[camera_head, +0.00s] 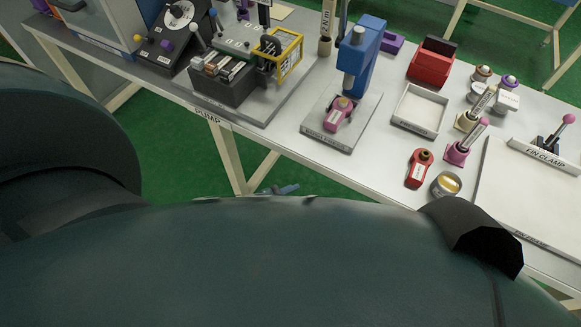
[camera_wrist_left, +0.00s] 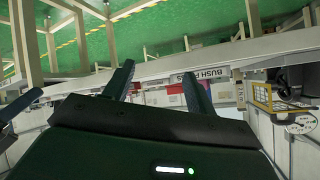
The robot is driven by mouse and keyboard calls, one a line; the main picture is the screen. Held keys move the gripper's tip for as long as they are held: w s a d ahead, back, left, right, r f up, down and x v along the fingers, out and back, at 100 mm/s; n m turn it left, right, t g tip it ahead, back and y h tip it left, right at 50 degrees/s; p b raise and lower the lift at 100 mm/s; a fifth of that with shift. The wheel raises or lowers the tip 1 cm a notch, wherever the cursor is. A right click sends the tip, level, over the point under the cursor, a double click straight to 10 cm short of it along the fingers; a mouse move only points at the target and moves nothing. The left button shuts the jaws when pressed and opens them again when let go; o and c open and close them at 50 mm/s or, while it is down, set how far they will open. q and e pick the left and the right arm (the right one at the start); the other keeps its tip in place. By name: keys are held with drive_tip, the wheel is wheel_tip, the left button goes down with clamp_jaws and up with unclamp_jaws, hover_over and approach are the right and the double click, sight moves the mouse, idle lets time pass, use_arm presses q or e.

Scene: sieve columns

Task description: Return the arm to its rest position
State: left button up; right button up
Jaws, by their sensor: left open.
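My left gripper (camera_wrist_left: 160,78) shows in the left wrist view with its two dark fingers apart and nothing between them. The wrist view is tilted, with the bench's front edge running behind the fingers. In the head view a large dark part of my own arm fills the lower half, and the left gripper cannot be made out there. My right gripper is not seen in either view.
A white bench (camera_head: 290,133) crosses the head view. It bears a blue press (camera_head: 361,60), a red bin (camera_head: 431,62), a white tray (camera_head: 420,108), a red labelled piece (camera_head: 419,170) and a pump unit (camera_head: 225,75). Green floor (camera_head: 172,150) lies in front.

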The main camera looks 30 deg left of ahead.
use_arm(q)
drive_tip(key=n, duration=0.1)
drive_tip(key=s+n, duration=0.1)
drive_tip(key=n, duration=0.1)
drive_tip(key=s+n, duration=0.1)
drive_tip(key=n, duration=0.1)
drive_tip(key=shift+s+a+f, duration=0.1)
drive_tip(key=shift+a+f, duration=0.25)
drive_tip(key=shift+a, duration=0.05)
